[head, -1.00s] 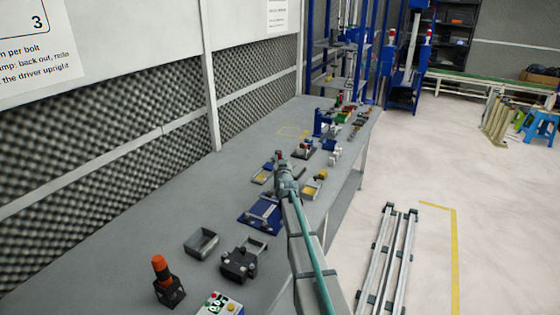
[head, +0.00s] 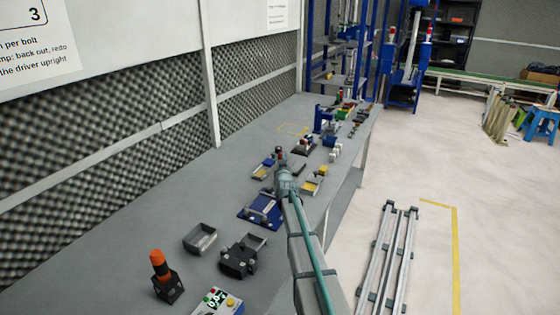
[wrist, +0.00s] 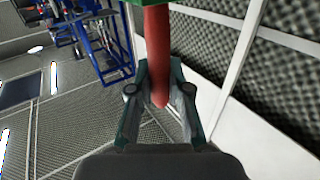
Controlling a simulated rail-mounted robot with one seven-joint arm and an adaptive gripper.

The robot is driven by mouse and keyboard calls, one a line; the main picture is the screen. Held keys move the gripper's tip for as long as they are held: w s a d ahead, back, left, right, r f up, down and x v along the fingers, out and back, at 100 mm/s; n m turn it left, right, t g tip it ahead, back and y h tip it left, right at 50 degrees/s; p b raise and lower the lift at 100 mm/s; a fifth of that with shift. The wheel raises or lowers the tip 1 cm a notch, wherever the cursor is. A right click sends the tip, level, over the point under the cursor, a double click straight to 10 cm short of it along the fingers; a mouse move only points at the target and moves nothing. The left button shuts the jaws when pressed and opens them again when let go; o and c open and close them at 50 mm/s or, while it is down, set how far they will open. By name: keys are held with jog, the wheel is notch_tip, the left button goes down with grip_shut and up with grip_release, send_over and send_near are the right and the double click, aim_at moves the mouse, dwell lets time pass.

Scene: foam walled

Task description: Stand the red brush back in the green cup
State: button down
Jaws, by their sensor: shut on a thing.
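My gripper (wrist: 160,92) is shut on the red brush (wrist: 157,45), whose red handle runs between the fingers from the top edge of the wrist view. A green edge (wrist: 129,4) shows at the top of that view beside the red handle. It may be part of the green cup, but too little shows to tell. In the head view my gripper (head: 280,157) is over the middle of the bench, with a small red spot at its tip. I cannot clearly pick out the green cup in the head view.
The long grey bench (head: 150,205) runs along a foam wall. A grey tray (head: 200,238), a dark fixture (head: 238,262), an orange-topped tool in a black stand (head: 163,272) and a button box (head: 218,302) stand in front. A blue fixture (head: 260,210) lies near my arm. Several small parts stand farther back.

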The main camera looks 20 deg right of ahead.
jog(key=shift+f, duration=0.25)
jog(key=c, duration=1)
grip_release()
jog(key=shift+s+f, duration=0.1)
jog(key=v, duration=1.2)
